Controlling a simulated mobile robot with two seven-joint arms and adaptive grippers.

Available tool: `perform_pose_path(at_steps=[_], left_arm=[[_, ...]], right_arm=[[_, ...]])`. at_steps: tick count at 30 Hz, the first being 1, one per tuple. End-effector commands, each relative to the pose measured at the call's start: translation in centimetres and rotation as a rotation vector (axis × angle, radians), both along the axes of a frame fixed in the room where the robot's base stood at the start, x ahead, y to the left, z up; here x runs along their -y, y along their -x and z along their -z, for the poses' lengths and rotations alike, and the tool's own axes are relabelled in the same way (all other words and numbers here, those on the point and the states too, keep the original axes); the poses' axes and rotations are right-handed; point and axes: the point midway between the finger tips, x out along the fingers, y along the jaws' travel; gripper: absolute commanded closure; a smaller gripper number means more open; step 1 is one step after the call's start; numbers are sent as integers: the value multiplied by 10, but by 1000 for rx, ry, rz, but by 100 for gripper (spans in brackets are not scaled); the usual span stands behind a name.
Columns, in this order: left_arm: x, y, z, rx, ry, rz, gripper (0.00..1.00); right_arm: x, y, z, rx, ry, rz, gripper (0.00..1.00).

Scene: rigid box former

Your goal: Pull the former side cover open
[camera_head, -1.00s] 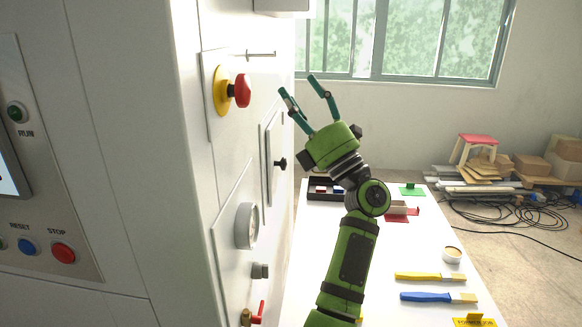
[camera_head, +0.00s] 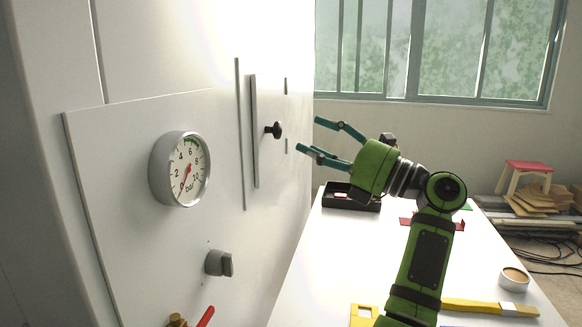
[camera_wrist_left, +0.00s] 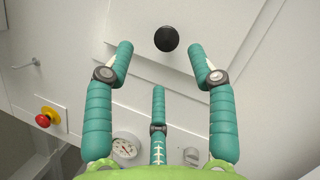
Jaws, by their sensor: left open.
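The former side cover (camera_head: 267,158) is a flat pale panel on the machine's side wall, seen at a steep angle, and looks closed. A black round knob (camera_head: 273,130) sticks out from it. My left gripper (camera_head: 309,134) is open and empty, just right of the knob, with its fingers pointing left at the wall. In the left wrist view the knob (camera_wrist_left: 166,39) lies ahead, between and slightly beyond the two upper fingertips (camera_wrist_left: 160,51), with a visible gap to them. The right gripper is not in view.
A pressure gauge (camera_head: 181,169), a grey rotary knob (camera_head: 219,263) and a red-handled valve (camera_head: 197,317) project from the wall nearer me.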

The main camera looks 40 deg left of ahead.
Motion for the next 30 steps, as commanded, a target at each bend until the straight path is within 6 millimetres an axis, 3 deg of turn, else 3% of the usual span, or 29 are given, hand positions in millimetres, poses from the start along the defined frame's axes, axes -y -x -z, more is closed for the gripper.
perform_pose_path(at_steps=[1,3,11,21,30], left_arm=[[0,0,10,1,-1,0,43],[0,0,12,1,-1,0,43],[-24,6,2,1,-2,-4,43],[-64,15,-8,0,-1,-2,43],[-67,15,-8,1,-1,0,43]], right_arm=[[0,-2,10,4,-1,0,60],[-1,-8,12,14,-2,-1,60],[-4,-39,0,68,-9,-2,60],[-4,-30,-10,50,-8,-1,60],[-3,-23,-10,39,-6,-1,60]])
